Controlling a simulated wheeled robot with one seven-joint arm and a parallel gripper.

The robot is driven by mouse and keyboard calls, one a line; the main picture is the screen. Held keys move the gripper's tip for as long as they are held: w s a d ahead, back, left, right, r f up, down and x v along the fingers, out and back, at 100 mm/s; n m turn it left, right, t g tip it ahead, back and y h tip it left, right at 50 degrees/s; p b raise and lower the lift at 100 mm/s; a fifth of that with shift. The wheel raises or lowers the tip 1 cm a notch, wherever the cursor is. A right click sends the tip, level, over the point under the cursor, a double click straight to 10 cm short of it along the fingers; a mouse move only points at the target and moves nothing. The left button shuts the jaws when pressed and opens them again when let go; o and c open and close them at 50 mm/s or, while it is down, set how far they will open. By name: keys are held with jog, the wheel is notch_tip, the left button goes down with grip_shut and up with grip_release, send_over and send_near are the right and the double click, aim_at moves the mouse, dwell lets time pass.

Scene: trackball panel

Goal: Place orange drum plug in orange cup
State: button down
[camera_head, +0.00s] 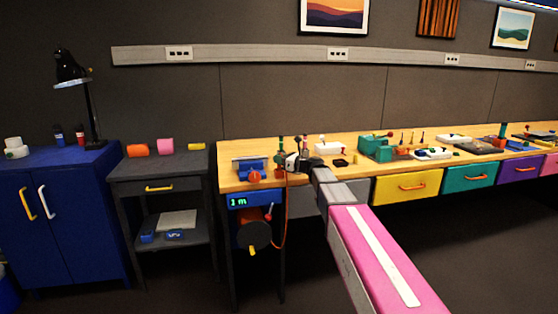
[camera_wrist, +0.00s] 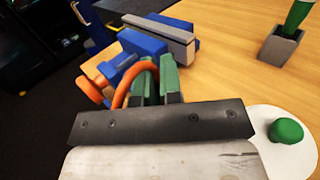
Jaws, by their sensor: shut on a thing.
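My gripper (camera_head: 294,162) is over the left end of the wooden bench. In the wrist view its green fingers (camera_wrist: 157,80) are shut on the end of an orange cable (camera_wrist: 127,82), which I take for the drum plug; the plug is mostly hidden between the fingers. In the head view the orange cable (camera_head: 285,215) hangs down the bench front towards a dark drum (camera_head: 252,236). An orange rounded piece (camera_head: 137,150) lies on the grey side table; I cannot tell whether it is the orange cup.
A blue vise (camera_head: 250,166) with an orange knob (camera_wrist: 93,90) is close to my gripper. A grey holder (camera_wrist: 280,46) with a green handle and a white base with a green ball (camera_wrist: 285,131) are to the right. The grey side table (camera_head: 180,166) also holds pink and yellow pieces.

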jog(key=c, duration=1.3)
grip_release()
jog(key=shift+f, duration=0.1)
jog(key=v, duration=1.2)
jog(key=s+d+f+n+g+h, duration=0.2)
jog(key=s+f+n+g+h, duration=0.15)
jog(key=s+f+n, duration=0.55)
jog(key=s+d+f+n+g+h, duration=0.15)
jog(key=s+f+n+h, duration=0.35)
jog(key=f, duration=0.7)
jog(key=s+d+f+n+g+h, duration=0.1)
jog(key=s+d+f+n+h, duration=0.1)
jog(key=s+d+f+n, duration=0.1)
jog(key=s+d+f+n+g+h, duration=0.1)
jog(key=s+d+f+n+h, duration=0.2)
jog(key=s, duration=0.3)
jog(key=s+d+f+n+g+h, duration=0.1)
jog(key=s+d+f+n+h, duration=0.1)
jog(key=s+d+f+n, duration=0.1)
jog(key=shift+s+d+f+n+g, duration=0.2)
jog(key=shift+s+f, duration=0.15)
jog(key=shift+s, duration=0.2)
jog(key=shift+s+d+f+n+g, duration=0.1)
jog(key=shift+s+f+n+g, duration=0.15)
jog(key=shift+s, duration=0.3)
